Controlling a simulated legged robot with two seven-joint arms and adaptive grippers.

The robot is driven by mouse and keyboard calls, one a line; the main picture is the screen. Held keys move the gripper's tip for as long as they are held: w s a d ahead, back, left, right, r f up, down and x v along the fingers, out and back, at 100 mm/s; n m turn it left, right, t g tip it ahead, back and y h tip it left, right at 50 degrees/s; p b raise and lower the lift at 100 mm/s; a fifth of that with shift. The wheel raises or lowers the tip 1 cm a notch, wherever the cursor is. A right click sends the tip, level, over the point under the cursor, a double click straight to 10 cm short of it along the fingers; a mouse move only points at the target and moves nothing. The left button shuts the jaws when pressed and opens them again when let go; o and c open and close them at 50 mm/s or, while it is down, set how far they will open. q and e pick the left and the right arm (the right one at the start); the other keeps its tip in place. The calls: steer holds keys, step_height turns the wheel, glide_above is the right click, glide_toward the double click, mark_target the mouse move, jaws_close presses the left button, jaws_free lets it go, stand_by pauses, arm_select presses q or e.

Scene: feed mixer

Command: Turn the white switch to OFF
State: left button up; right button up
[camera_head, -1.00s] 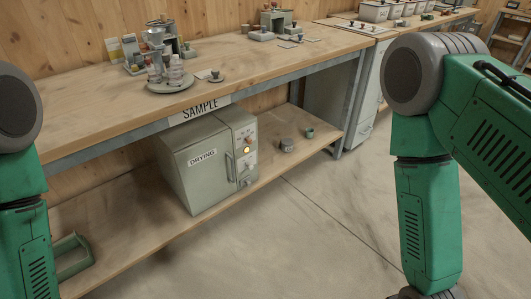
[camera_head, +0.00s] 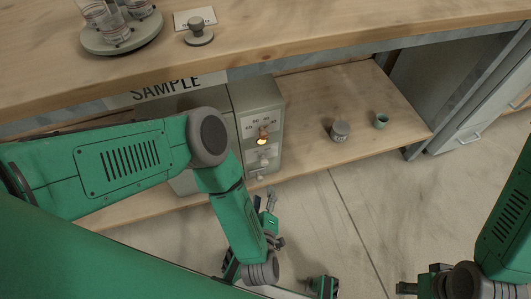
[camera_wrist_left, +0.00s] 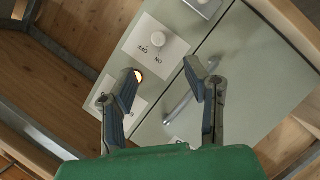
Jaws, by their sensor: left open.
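The white switch (camera_wrist_left: 158,39) is a small round knob on a white plate marked ON and OFF, in the left wrist view. Which mark it points to is too small to tell. Its plate (camera_head: 262,158) shows in the head view on the front of the grey drying oven (camera_head: 259,95), below a lit amber lamp (camera_head: 262,141). My left gripper (camera_head: 271,204) is low in front of the oven. Its fingers are apart and empty (camera_wrist_left: 163,76) in the left wrist view, just short of the switch. My right gripper (camera_head: 408,288) is partly cut off at the bottom right; its jaw state is unclear.
The oven stands on a wooden shelf (camera_head: 310,160) under the workbench (camera_head: 330,25). A grey jar (camera_head: 340,131) and a green cup (camera_head: 381,120) stand to its right. A door handle (camera_wrist_left: 180,105) lies near my left fingers. The concrete floor in front is open.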

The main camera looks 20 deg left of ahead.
mark_target(264, 165)
arm_select(q)
steer(key=shift+y, duration=0.3)
steer(key=b+x, duration=0.4)
steer(key=x, duration=0.9)
steer(key=shift+w+a, duration=0.15)
steer(key=shift+w, duration=0.15)
steer(key=shift+r, duration=0.1)
steer(key=shift+d, duration=0.2)
steer(key=shift+c, duration=0.8)
steer(key=c, duration=0.7)
steer(key=shift+a, duration=0.1)
jaws_close()
